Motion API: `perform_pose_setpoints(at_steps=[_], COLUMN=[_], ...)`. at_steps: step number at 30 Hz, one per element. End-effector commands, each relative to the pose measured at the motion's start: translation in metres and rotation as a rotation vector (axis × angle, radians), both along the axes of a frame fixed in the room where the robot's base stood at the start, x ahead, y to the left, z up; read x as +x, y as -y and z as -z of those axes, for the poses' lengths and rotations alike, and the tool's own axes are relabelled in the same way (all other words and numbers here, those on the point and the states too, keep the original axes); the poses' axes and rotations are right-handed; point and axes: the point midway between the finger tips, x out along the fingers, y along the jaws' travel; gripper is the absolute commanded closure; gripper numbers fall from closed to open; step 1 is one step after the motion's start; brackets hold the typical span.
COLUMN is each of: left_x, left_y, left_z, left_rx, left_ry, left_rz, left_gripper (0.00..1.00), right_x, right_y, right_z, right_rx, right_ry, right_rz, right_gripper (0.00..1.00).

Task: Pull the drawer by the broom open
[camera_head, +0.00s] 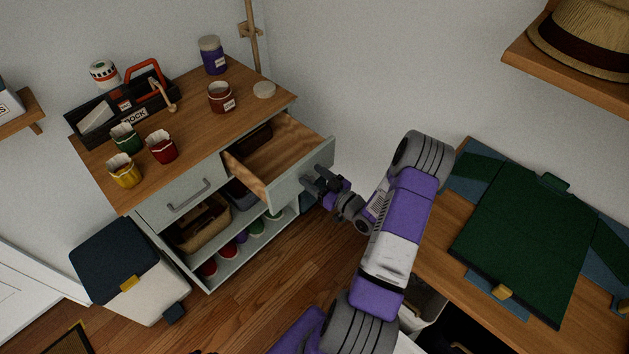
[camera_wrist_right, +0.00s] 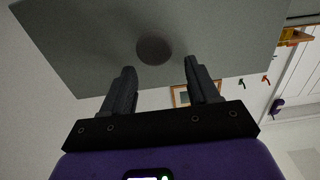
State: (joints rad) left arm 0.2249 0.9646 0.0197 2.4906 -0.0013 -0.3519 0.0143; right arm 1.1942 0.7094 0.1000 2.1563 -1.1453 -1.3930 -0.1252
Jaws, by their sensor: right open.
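The drawer by the broom (camera_head: 303,172) is pulled well out of the dresser; its wooden inside shows and a dark item lies at the back. The broom's wooden handle (camera_head: 254,40) stands in the corner behind the dresser. My right gripper (camera_head: 314,182) is at the outer face of this drawer front. In the right wrist view its two fingers (camera_wrist_right: 159,68) are apart with nothing between them; the grey-green panel (camera_wrist_right: 220,40) with a dark round spot lies beyond. I cannot tell whether the fingers touch it. The drawer's handle is not clear. My left gripper is out of view.
The other drawer (camera_head: 165,205) is shut, with a bar handle. The dresser top (camera_head: 190,115) holds a toolbox, jars and several small cups. A lidded bin (camera_head: 130,270) stands at its left. A desk (camera_head: 440,245) with a green folder is close to my right arm.

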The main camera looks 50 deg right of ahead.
Motion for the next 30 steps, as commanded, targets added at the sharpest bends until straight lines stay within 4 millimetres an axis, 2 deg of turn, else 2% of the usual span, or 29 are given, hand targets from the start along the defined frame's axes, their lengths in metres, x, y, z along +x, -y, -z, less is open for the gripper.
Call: perform_pose_setpoints(at_steps=[1,6,12,30], left_x=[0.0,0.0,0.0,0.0], left_y=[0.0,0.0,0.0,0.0], left_z=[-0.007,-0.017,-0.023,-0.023], left_rx=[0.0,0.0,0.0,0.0], left_ry=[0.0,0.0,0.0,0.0], left_rz=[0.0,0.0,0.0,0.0], left_gripper=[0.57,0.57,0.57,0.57], right_x=[0.0,0.0,0.0,0.0], right_y=[0.0,0.0,0.0,0.0], right_z=[-0.015,-0.048,-0.07,-0.073], right_rx=[-0.003,-0.003,0.0,0.001], right_ry=[0.002,0.0,-0.001,-0.002], right_rz=[-0.001,-0.002,-0.001,-0.001], right_gripper=[0.4,0.4,0.4,0.4])
